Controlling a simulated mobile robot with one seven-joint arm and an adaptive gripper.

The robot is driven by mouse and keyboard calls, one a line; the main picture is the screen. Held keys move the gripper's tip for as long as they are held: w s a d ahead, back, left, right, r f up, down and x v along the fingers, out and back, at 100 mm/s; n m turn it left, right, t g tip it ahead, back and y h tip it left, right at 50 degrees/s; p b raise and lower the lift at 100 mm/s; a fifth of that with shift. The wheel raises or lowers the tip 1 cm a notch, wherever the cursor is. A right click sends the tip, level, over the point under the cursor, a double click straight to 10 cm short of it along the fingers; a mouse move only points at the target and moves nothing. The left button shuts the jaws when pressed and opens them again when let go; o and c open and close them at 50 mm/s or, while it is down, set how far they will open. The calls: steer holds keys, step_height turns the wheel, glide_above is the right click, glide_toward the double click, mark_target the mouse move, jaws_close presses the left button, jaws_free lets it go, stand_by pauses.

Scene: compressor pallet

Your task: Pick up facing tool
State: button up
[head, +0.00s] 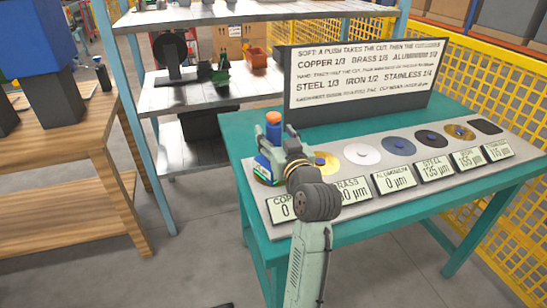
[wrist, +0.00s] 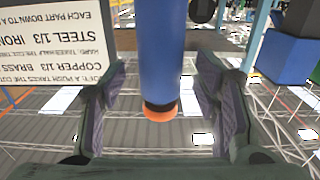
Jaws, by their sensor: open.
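The facing tool (head: 273,132) stands upright at the left end of the grey panel on the teal table, with a blue body and an orange top. In the wrist view, which is upside down, its blue shaft and orange end (wrist: 160,110) lie between the two fingers. My gripper (head: 280,147) is open at the tool, with a finger on either side. The wrist view shows gaps between my gripper (wrist: 163,80) and the shaft on both sides. My wrist hides part of the tool's lower body and the left end of the panel.
Round discs, such as a white disc (head: 362,154), and several readout plates line the panel (head: 335,200). A sign board (head: 358,75) stands behind on the teal table (head: 240,125). A shelf (head: 205,90) is at the back, a wooden bench (head: 65,125) at left, yellow fencing (head: 495,85) at right.

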steer(key=shift+x, duration=0.95)
jaws_close()
stand_by(0.3)
steer(key=shift+r, duration=0.25)
